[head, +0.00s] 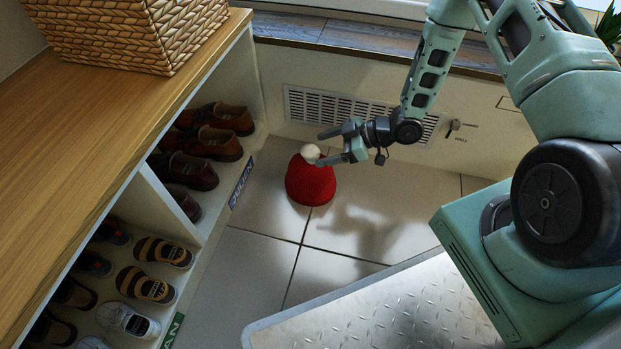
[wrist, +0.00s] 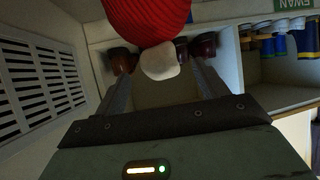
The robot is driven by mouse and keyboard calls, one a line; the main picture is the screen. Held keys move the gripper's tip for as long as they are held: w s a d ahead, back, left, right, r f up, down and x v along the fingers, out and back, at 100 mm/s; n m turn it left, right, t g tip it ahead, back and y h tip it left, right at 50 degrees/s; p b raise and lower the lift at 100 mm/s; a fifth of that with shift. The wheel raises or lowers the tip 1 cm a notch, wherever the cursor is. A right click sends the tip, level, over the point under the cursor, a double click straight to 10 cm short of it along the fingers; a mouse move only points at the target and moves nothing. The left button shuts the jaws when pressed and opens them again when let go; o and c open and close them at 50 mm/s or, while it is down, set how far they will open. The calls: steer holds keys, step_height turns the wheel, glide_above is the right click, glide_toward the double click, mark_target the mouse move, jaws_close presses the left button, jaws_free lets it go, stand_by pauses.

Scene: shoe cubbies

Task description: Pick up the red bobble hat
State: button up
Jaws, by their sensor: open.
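The red bobble hat (head: 311,182) stands upright on the tiled floor, with its white bobble (head: 310,153) on top. My gripper (head: 320,148) is open at the height of the bobble, with its fingers reaching in from the right. In the wrist view the ribbed red hat (wrist: 146,18) is at the top, and the white bobble (wrist: 160,60) shows between the two finger lines. I cannot tell whether either finger touches the bobble.
A wooden-topped shoe cubby (head: 102,125) with several shoes stands to the left, a wicker basket (head: 135,30) on it. A wall vent (head: 335,108) is behind the hat; it also shows in the wrist view (wrist: 38,85). The floor tiles (head: 255,265) in front are clear.

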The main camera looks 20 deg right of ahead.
mark_target(311, 153)
steer(key=b+x, duration=0.3)
steer(key=x, duration=0.1)
steer(key=shift+d+f+b, duration=0.15)
steer(key=shift+f+b, duration=0.1)
steer(key=shift+b, duration=0.1)
steer(key=shift+w+a, duration=0.15)
steer(key=shift+a, duration=0.3)
steer(key=c, duration=1.3)
